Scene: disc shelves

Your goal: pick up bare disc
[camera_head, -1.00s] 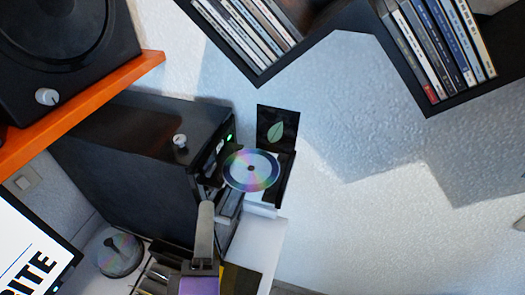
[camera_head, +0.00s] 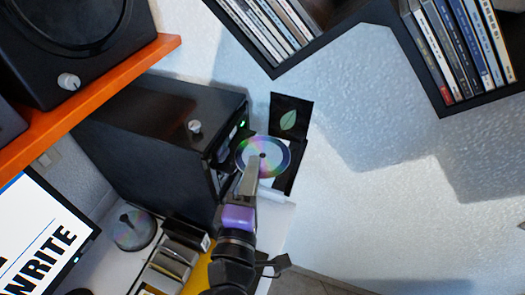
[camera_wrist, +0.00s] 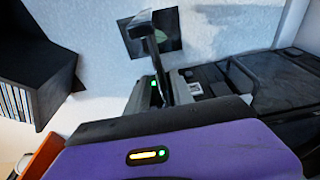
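The bare disc (camera_head: 272,150) is shiny with rainbow bands. In the head view it is beside the front of the black computer tower (camera_head: 150,135), in front of a black open case with a green leaf (camera_head: 289,119). My gripper (camera_head: 253,168) comes from below with its grey finger overlapping the disc's near edge. I cannot tell whether it touches the disc. In the wrist view, my purple gripper body fills the bottom. A dark finger rises in front of the leaf panel (camera_wrist: 172,33). The disc is not clear there, and the finger gap is hidden.
Another disc stack (camera_head: 133,230) stands on the white desk at lower left, near several upright cases (camera_head: 170,265). A monitor (camera_head: 40,240) is at the left edge. An orange shelf (camera_head: 90,100) bears a speaker (camera_head: 70,40). Black wall shelves with cases (camera_head: 460,50) are above. The wall at right is bare.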

